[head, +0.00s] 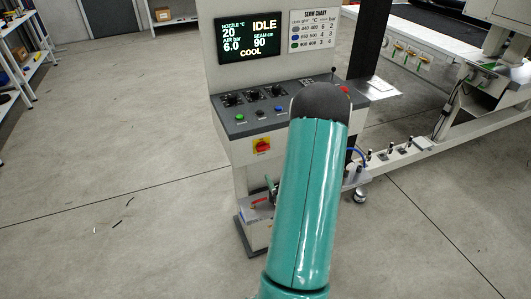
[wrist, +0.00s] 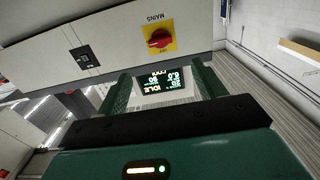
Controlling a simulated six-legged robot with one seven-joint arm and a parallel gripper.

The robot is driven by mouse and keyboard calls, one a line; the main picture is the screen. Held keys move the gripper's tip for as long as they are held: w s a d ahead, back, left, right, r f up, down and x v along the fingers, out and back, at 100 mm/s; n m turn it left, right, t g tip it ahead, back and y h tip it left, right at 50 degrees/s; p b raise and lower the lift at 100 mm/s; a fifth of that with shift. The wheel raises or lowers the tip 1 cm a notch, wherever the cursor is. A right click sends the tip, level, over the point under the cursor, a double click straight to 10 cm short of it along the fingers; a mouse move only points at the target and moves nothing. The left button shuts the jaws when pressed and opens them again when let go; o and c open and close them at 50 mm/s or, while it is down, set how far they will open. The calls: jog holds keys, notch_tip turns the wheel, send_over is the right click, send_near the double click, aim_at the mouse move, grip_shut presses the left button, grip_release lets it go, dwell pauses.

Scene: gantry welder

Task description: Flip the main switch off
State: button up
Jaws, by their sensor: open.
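The main switch (head: 261,146) is a red rotary knob on a yellow plate on the front of the grey console, below the sloped control panel. In the wrist view the red knob (wrist: 158,39) shows upside down near the top, under a MAINS label. My gripper (wrist: 163,87) has its two green fingers wide apart with nothing between them. The switch lies beyond the fingertips, apart from them. In the head view my teal arm stands just right of the switch and hides most of the gripper. The knob's exact setting is too small to tell.
The console's sloped panel (head: 247,115) carries several knobs and buttons. Above it a display (head: 248,39) reads IDLE and COOL, beside a seam chart (head: 313,30). In the wrist view a black rocker switch (wrist: 84,57) sits beside the main switch. Open floor lies left of the console.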

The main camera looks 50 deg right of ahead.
aim_at(264, 150)
jog(key=x, duration=1.3)
jog(key=shift+w+d+r, duration=0.1)
jog(key=shift+w, duration=0.2)
jog(key=c, duration=1)
